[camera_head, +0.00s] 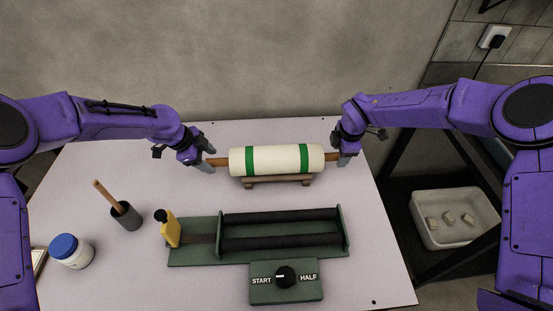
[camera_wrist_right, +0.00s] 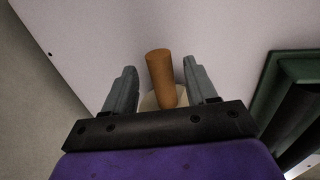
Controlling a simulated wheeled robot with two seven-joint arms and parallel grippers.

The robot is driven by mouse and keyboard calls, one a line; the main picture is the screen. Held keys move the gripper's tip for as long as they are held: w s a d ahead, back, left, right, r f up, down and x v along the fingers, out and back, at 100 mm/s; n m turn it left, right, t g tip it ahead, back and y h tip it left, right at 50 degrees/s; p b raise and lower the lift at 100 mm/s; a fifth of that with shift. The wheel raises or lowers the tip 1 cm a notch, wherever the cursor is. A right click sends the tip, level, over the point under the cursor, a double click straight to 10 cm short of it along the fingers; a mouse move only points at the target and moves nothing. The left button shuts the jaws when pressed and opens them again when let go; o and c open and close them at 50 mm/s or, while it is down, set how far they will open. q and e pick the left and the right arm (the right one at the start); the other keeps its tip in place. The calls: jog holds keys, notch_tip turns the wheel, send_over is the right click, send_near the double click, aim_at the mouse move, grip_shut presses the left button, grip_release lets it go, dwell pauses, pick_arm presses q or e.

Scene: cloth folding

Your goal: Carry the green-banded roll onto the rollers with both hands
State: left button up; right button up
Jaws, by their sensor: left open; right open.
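The cream roll with two green bands (camera_head: 275,160) lies on a low wooden stand (camera_head: 278,181) at the back of the table, with a brown wooden handle at each end. My left gripper (camera_head: 207,165) is open at the roll's left handle (camera_head: 218,162). My right gripper (camera_head: 340,160) is open at the right handle (camera_head: 331,157). In the right wrist view the handle (camera_wrist_right: 161,78) stands between the two spread fingers of that gripper (camera_wrist_right: 161,85). The two dark rollers (camera_head: 280,228) lie in a green frame (camera_head: 190,256) in front of the stand.
A yellow piece with a black knob (camera_head: 170,230) stands at the frame's left end. A START/HALF dial box (camera_head: 286,291) is in front. A dark cup with a stick (camera_head: 126,216) and a blue-lidded jar (camera_head: 70,251) stand left. A bin (camera_head: 455,218) is off the table, right.

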pick_arm(q)
jog(key=shift+x, duration=1)
pick_arm(e)
jog(key=shift+x, duration=1)
pick_arm(q)
jog(key=shift+d+f, duration=0.2)
jog(key=shift+f, duration=0.15)
pick_arm(e)
jog(key=shift+w+f, duration=0.1)
jog(key=shift+f, duration=0.3)
pick_arm(q)
jog(key=shift+r, duration=0.1)
jog(key=shift+c, duration=1.2)
pick_arm(e)
jog(key=shift+r, duration=0.1)
jog(key=shift+c, duration=1.3)
pick_arm(q)
grip_shut()
pick_arm(e)
grip_shut()
